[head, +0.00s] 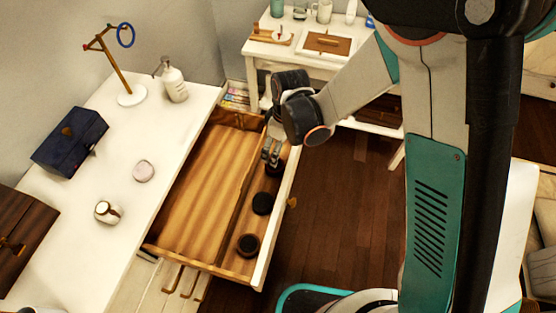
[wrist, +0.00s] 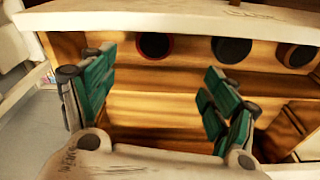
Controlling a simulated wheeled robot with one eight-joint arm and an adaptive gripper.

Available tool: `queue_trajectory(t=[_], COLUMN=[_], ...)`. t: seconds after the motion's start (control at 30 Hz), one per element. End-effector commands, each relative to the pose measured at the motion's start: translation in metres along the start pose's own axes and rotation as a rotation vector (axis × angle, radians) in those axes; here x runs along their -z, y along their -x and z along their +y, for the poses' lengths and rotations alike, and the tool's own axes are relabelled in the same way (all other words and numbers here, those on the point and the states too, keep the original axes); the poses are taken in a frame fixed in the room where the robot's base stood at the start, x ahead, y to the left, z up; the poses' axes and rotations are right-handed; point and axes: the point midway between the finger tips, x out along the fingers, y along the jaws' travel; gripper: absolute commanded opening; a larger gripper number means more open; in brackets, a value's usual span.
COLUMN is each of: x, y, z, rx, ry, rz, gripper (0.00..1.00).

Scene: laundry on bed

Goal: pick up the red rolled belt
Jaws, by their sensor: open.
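Several dark round rolls lie in a narrow front compartment of the open wooden drawer (head: 215,165). The roll with a reddish rim, which looks like the red rolled belt (wrist: 168,44), is at the left of the row in the wrist view. In the head view it is the farthest roll (head: 277,168), partly hidden by my gripper (head: 269,155). My gripper is open and empty above the far end of the drawer. In the wrist view its teal fingers (wrist: 160,65) stand apart, with the reddish roll showing beyond the gap between them.
A bluish-black roll (wrist: 231,50) and a brownish roll (wrist: 296,55) lie beside it. The drawer's front wall (head: 275,230) and a divider bound the compartment. The large drawer section is empty. The white dresser top (head: 115,205) holds a watch, a dark box and a bottle.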

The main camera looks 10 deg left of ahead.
Motion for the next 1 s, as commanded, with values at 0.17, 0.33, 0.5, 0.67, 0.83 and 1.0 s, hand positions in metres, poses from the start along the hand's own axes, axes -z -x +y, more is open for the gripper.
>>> queue_trajectory(t=[0.17, 0.33, 0.5, 0.67, 0.83, 1.0], x=[0.000, 0.000, 0.000, 0.000, -0.001, -0.001], y=[-0.038, -0.065, -0.076, -0.084, -0.108, -0.127], z=[0.001, 0.002, 0.002, 0.004, 0.010, 0.010], rx=[-0.001, -0.002, -0.002, -0.002, -0.003, -0.002], ry=[0.000, -0.002, -0.002, -0.003, -0.003, -0.003], rz=[0.000, 0.001, 0.001, 0.001, 0.001, 0.001], gripper=[0.79, 0.79, 0.79, 0.79, 0.79, 0.79])
